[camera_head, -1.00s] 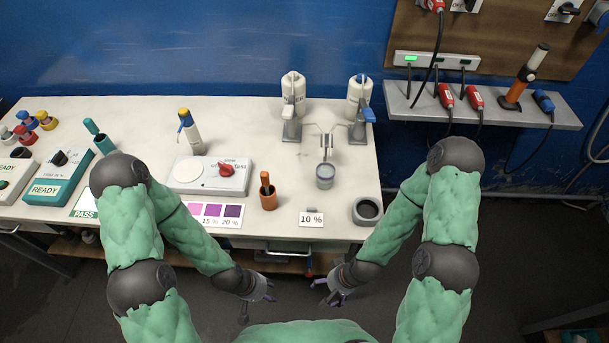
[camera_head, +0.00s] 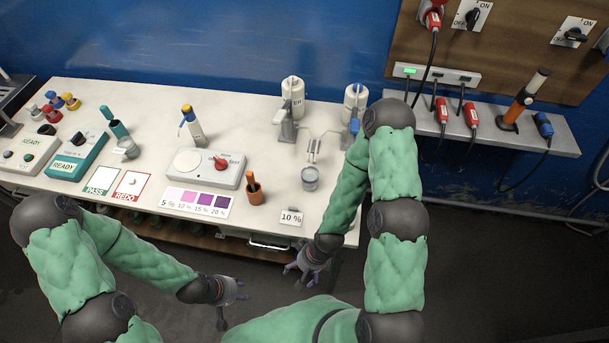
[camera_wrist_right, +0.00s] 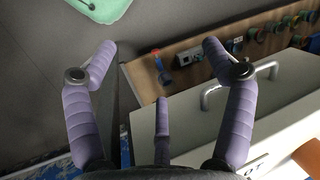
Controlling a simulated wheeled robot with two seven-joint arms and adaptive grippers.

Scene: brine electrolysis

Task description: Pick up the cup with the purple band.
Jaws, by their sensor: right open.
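A small grey cup (camera_head: 310,178) stands on the table below the wire electrodes; I cannot make out a purple band on it. Another small grey cup (camera_head: 126,148) stands at the left by the teal holder, its band also too small to tell. My right gripper (camera_head: 304,272) is open and empty, in front of the table's front edge and below the grey cup; in the wrist view its purple fingers (camera_wrist_right: 160,58) are spread apart. My left gripper (camera_head: 241,291) is in front of the table, away from both cups; its finger opening is unclear.
The white table (camera_head: 245,122) carries a stirrer plate (camera_head: 206,167), an orange holder (camera_head: 254,190), a "10 %" card (camera_head: 291,217) and a colour chart (camera_head: 198,202). A drawer handle (camera_wrist_right: 240,84) is near my right fingers. My right arm covers the table's right end.

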